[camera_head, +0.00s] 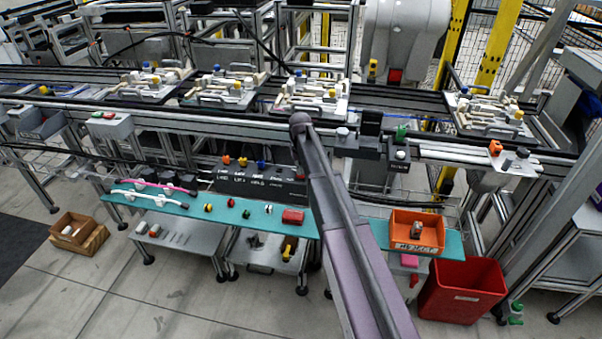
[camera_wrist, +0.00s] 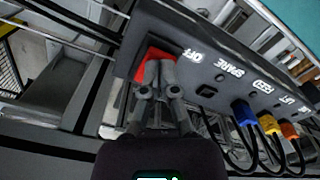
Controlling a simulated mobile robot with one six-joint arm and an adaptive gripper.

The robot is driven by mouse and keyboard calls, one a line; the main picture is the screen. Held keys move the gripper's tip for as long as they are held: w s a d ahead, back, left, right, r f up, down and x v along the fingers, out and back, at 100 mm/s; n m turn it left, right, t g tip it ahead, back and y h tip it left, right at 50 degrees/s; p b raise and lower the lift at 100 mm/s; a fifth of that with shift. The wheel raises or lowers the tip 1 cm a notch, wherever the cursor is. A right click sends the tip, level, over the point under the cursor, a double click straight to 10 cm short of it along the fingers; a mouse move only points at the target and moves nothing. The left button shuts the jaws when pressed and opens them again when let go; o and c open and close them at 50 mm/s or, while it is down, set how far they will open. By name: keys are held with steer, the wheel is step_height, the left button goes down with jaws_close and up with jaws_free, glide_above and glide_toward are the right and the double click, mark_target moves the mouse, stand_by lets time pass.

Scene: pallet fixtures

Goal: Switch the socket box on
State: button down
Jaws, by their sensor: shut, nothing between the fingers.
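The socket box (camera_wrist: 205,70) is a dark grey box with white labels, and it fills the upper part of the wrist view. Its red switch (camera_wrist: 152,53) sits at the left end beside the OFF label. My gripper (camera_wrist: 161,72) is shut and empty, with its fingertips in front of the red switch and covering part of it. I cannot tell whether they touch it or which way the switch is set.
Blue (camera_wrist: 243,112), yellow (camera_wrist: 268,124) and orange (camera_wrist: 289,131) plugs with black cables stand in the box near the gripper. A teal shelf (camera_head: 330,230) with small parts runs in front of the box. An orange bin (camera_head: 416,245) stands on its right.

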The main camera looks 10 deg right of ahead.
steer(key=shift+f+b, duration=0.35)
steer(key=shift+f, duration=0.05)
steer(key=shift+r, duration=0.15)
stand_by(0.4)
steer(key=shift+r+p, duration=3.4)
steer(key=shift+p, duration=0.15)
steer(key=s+r+p, duration=0.3)
steer(key=s, duration=1.1)
steer(key=s+r+m+p, duration=0.1)
steer(key=s+r+p, duration=0.3)
steer(key=s, duration=1.1)
steer(key=shift+s+d+m, duration=0.2)
steer(key=shift+d+m, duration=0.1)
